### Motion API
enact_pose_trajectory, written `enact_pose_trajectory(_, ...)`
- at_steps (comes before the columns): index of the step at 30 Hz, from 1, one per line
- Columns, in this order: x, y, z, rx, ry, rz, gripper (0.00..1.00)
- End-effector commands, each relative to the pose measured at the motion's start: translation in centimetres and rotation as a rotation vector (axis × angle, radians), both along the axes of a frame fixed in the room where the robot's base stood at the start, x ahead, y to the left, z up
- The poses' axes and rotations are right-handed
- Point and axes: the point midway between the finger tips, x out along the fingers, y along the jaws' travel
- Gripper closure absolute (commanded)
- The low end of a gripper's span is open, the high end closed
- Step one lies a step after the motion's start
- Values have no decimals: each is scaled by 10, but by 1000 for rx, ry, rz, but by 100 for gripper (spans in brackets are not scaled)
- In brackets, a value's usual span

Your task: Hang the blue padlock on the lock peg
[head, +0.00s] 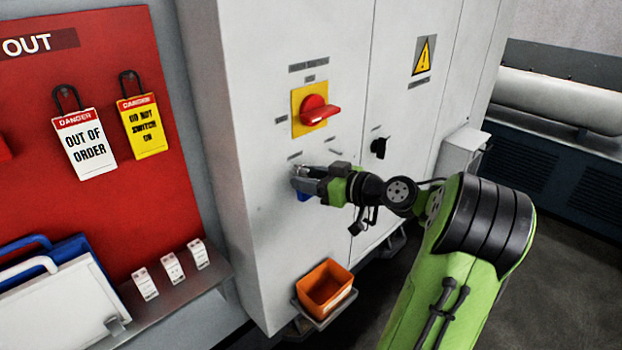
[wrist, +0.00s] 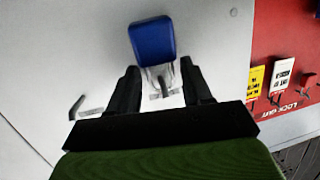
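The blue padlock (wrist: 152,39) is against the grey cabinet front in the wrist view, its body beyond my fingertips and its shackle between my fingers. The shackle appears to loop around a small dark lock peg (wrist: 164,88). Whether the padlock's weight rests on the peg I cannot tell. My gripper (wrist: 160,72) is open, with a finger on each side of the shackle and visible gaps. In the head view my gripper (head: 299,174) is at the cabinet front, hiding the peg and most of the padlock (head: 305,196), which shows as a blue patch below.
A red switch (head: 318,110) on a yellow plate is above my gripper, and a black knob (head: 379,148) is to the right. An orange bin (head: 325,289) sits below. The red lockout board (head: 120,210) with hanging tags is at left.

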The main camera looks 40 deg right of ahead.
Motion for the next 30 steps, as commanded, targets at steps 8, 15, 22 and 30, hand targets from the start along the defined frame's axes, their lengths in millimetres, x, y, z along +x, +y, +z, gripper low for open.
enact_pose_trajectory(8, 0, 0, 0, 0, 0, 0, 26)
enact_pose_trajectory(15, -9, -3, 1, -1, 1, -3, 26)
enact_pose_trajectory(22, -66, -16, 12, -3, 0, -9, 26)
enact_pose_trajectory(30, -128, -27, 28, 1, -2, -6, 26)
